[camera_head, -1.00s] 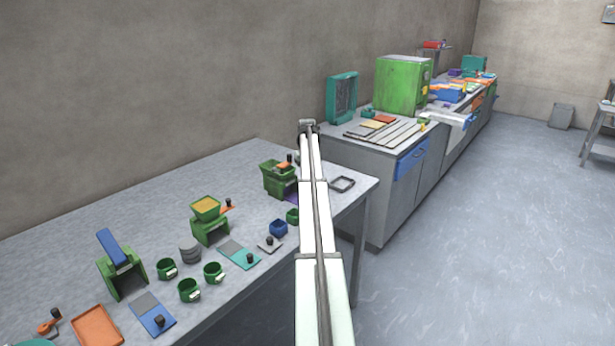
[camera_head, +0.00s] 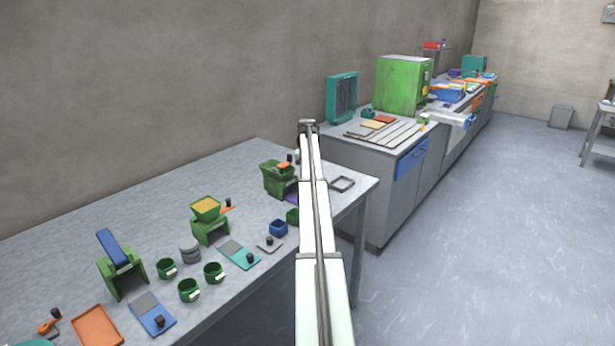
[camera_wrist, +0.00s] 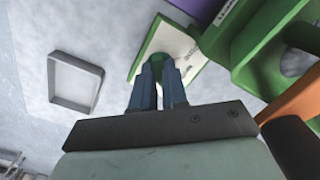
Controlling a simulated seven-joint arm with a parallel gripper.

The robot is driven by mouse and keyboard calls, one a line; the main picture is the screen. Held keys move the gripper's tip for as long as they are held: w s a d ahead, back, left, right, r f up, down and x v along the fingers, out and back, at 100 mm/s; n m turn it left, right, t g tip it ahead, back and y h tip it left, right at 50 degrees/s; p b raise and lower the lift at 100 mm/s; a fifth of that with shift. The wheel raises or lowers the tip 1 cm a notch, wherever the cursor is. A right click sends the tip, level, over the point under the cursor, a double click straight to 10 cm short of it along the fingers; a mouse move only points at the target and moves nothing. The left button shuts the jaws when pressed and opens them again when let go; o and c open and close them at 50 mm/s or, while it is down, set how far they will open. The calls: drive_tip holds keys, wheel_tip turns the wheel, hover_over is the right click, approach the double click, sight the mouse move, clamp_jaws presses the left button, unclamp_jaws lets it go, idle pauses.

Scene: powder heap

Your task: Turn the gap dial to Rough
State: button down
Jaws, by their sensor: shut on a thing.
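The gap dial (camera_wrist: 158,58) shows in the wrist view as a small green knob in front of a white plate (camera_wrist: 178,42) with a green edge. Small dark lettering is on the plate, too blurred to read, so I cannot tell the dial's setting. My gripper (camera_wrist: 159,76) is shut on the dial, one dark finger on each side of it. The green mill (camera_wrist: 255,60) stands right beside the plate. In the head view the mill (camera_head: 277,181) stands near the table's far end; my arm hides the dial and the gripper there.
The mill's orange crank (camera_wrist: 294,104) with a black knob lies close to my gripper's right. Green cups (camera_head: 189,290) and a blue cup (camera_head: 278,228) stand nearer.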

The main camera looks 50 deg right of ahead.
drive_tip(key=c, duration=1.2)
unclamp_jaws()
drive_tip(key=shift+o, duration=0.2)
wheel_tip(320, 180, up, 14)
drive_tip(key=shift+f, duration=0.1)
